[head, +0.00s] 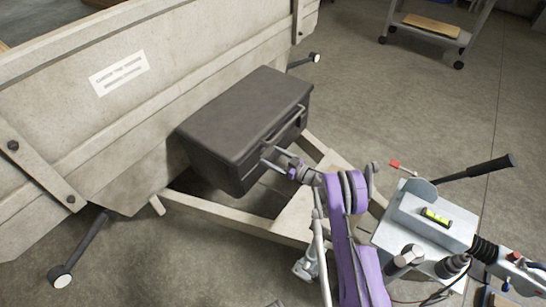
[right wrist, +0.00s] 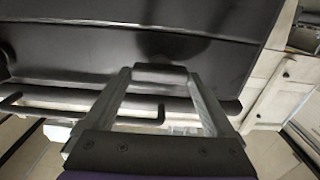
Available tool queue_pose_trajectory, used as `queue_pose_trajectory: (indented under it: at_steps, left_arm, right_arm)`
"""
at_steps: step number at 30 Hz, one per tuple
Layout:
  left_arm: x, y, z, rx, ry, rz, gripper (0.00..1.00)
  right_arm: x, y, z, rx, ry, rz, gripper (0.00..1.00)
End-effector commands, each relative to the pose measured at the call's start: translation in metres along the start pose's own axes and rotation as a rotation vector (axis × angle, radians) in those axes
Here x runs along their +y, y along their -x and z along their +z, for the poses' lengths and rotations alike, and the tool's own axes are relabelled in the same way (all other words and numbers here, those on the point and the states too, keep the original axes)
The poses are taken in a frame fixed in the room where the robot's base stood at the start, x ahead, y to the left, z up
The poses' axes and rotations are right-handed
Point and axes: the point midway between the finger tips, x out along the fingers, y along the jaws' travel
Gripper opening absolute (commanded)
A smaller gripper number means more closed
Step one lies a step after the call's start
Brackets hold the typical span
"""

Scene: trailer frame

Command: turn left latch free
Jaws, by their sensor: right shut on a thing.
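A dark grey storage box (head: 245,120) with a lid sits on the trailer's drawbar frame, against the pale trailer wall. My right gripper (head: 272,156), on the purple arm, reaches the left part of the box's front face. In the right wrist view its two fingers (right wrist: 162,78) are closed on a short dark block, which looks like the left latch (right wrist: 162,73). The latch lies across between the fingertips, under the lid edge. The gripper hides the latch in the head view. A dark bar handle (right wrist: 60,112) runs along the front beside it. My left gripper is not in view.
The drawbar (head: 235,218) runs below the box. A grey coupling unit with a spirit level (head: 436,217) and a black lever (head: 480,167) stands at the right. A wheeled cart (head: 432,28) is at the back. Floor between them is clear.

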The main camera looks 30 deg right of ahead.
Motion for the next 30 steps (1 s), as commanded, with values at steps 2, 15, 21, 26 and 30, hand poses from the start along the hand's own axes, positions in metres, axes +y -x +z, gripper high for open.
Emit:
queue_pose_trajectory:
  at_steps: [2,15,21,26,30]
  left_arm:
    - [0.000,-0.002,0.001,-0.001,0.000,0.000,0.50]
    - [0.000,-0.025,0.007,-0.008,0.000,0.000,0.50]
    - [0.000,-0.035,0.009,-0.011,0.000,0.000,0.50]
    - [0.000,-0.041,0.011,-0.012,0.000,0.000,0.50]
    - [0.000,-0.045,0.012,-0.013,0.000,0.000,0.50]
  right_arm:
    - [-0.001,0.000,0.001,0.000,0.014,-0.002,0.34]
    - [-0.001,0.000,0.003,-0.001,0.291,-0.003,0.34]
    - [-0.001,0.000,0.003,-0.001,0.482,-0.003,0.34]
    - [-0.002,0.000,0.002,0.000,0.634,-0.003,0.34]
    - [-0.002,0.000,0.002,0.000,0.767,-0.003,0.34]
